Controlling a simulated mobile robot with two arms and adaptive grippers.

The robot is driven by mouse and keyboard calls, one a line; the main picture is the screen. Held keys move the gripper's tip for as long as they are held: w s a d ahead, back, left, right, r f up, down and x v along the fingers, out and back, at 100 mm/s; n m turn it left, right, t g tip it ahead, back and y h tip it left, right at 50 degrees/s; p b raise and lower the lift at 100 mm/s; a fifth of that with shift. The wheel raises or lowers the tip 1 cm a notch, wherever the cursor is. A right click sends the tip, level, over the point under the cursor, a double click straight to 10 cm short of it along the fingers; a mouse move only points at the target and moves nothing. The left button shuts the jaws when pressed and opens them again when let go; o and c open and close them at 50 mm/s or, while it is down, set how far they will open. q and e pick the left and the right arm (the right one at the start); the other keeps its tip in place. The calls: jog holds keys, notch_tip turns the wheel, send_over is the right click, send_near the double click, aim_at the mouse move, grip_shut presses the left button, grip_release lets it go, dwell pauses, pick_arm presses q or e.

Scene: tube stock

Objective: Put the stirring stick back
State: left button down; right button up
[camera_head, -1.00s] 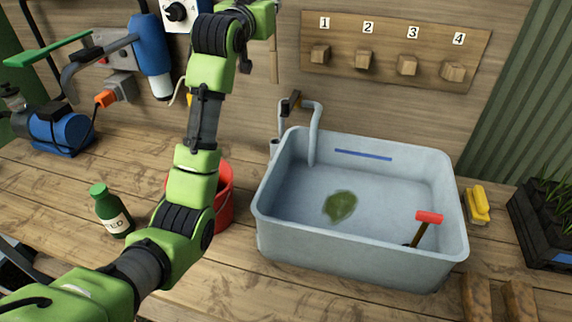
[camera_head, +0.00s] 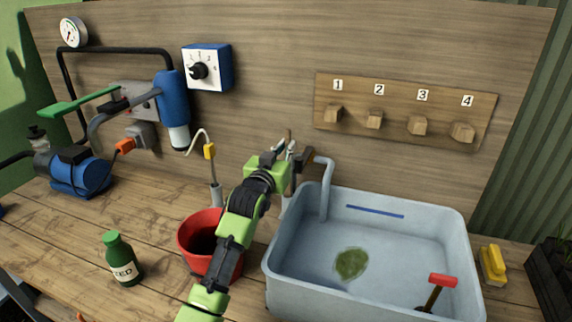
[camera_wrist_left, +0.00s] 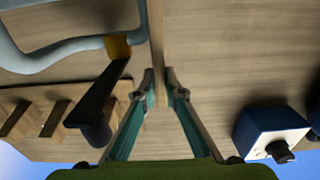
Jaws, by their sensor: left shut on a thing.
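My left gripper (camera_head: 284,152) is at the back of the bench, near the tap and in front of the wooden back wall. It is shut on the stirring stick, a slim wooden stick (camera_wrist_left: 157,35) that runs between its fingertips (camera_wrist_left: 160,75) in the left wrist view. In the head view only a short piece of the stick (camera_head: 289,133) shows above the fingers; the arm hides the rest. A red bucket (camera_head: 188,242) stands left of the sink, partly behind my left arm. My right gripper is not in view.
The grey sink (camera_head: 372,201) holds water, a green patch (camera_head: 351,263) and a red-topped tool (camera_head: 443,281). The tap (camera_head: 325,185) stands close to my left gripper. A peg board (camera_head: 400,100) is on the wall. A green bottle (camera_head: 122,262) stands left of the bucket.

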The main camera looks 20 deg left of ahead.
pick_arm(q)
jog(key=shift+f, duration=3)
jog(key=c, duration=2.1)
grip_release()
jog(key=shift+f, duration=0.1)
jog(key=shift+r, duration=0.2)
jog(key=s, duration=1.2)
jog(key=shift+a+b, duration=0.2)
jog(key=shift+b, duration=0.15)
